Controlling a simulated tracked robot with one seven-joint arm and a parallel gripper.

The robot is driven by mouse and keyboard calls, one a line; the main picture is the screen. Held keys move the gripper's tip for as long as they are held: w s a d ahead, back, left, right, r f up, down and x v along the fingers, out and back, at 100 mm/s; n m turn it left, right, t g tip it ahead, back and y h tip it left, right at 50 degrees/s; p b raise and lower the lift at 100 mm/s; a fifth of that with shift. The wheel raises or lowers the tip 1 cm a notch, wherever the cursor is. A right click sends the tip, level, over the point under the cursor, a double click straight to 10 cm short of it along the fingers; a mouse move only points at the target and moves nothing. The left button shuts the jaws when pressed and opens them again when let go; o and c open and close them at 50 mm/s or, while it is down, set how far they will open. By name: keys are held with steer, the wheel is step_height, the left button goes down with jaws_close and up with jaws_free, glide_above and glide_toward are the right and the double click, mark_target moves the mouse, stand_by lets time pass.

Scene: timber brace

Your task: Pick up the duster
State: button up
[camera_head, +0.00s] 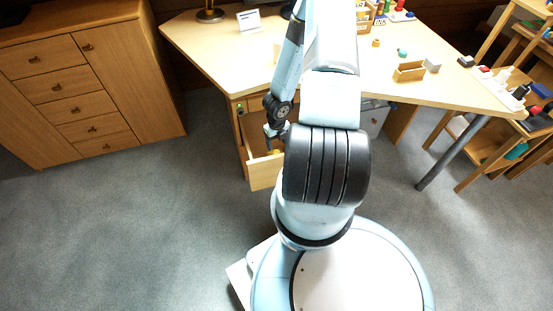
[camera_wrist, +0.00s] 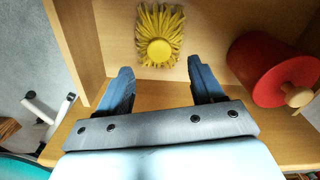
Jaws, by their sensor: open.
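The duster (camera_wrist: 158,35) is yellow with a fringed edge and a round yellow centre. In the wrist view it lies on the floor of a wooden drawer (camera_wrist: 75,38), at the top middle. My gripper (camera_wrist: 160,75) is open and empty, its two dark blue fingers pointing toward the duster from below in the picture, one to each side of its line. The duster appears apart from both fingers. In the head view the pulled-out drawer (camera_head: 263,174) is under the desk, and my arm hides most of its inside.
A red cylinder with a wooden knob (camera_wrist: 268,70) lies in the drawer right of the duster, close to the right finger. The desk (camera_head: 215,45) stands above the drawer. A wooden cabinet (camera_head: 75,85) is at the left. The carpet between is clear.

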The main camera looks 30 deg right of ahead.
mark_target(276, 152)
steer(key=shift+w+f, duration=0.15)
steer(key=shift+f, duration=4)
steer(key=shift+c, duration=0.2)
steer(key=c, duration=1.2)
steer(key=shift+r, duration=5.05)
